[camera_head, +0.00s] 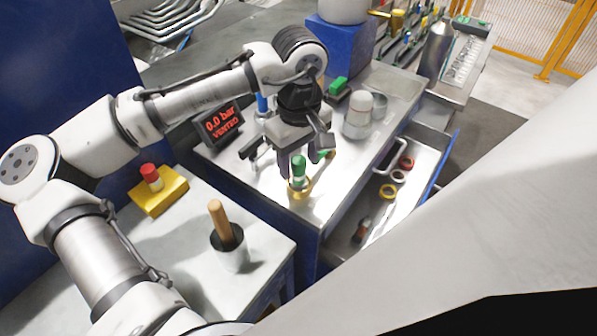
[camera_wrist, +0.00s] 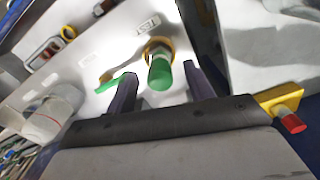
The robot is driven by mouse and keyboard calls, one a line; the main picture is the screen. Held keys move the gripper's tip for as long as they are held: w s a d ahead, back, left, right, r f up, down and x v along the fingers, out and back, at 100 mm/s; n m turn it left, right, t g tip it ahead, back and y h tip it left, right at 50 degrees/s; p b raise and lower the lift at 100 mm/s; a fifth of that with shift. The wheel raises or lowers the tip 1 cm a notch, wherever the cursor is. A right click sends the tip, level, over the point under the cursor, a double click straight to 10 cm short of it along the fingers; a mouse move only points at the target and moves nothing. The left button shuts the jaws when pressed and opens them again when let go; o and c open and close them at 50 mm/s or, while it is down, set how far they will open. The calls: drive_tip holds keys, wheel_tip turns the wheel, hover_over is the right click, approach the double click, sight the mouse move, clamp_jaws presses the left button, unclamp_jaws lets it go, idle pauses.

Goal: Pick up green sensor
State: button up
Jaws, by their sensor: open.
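The green sensor (camera_head: 299,166) is a small upright cylinder with a green top, standing in a yellow ring (camera_head: 299,187) on the metal bench top. In the wrist view the green sensor (camera_wrist: 160,72) appears between and just beyond the two fingers, with the yellow ring (camera_wrist: 157,44) around its lower end. My gripper (camera_head: 302,158) points down over it, its fingers apart on either side of the sensor. In the wrist view my gripper (camera_wrist: 163,88) is open, with a gap visible between each finger and the sensor.
A display reading 0.0 bar (camera_head: 222,124) stands left of the gripper. A lidded metal canister (camera_head: 358,116) is to the right. An open drawer (camera_head: 378,207) holds several rings. A yellow box with a red button (camera_head: 158,190) and a pot with a wooden handle (camera_head: 230,250) stand on the nearer table.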

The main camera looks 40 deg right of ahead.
drive_tip(key=shift+f, duration=1.05)
drive_tip(key=c, duration=1.1)
drive_tip(key=shift+r, duration=0.1)
drive_tip(key=shift+c, duration=0.2)
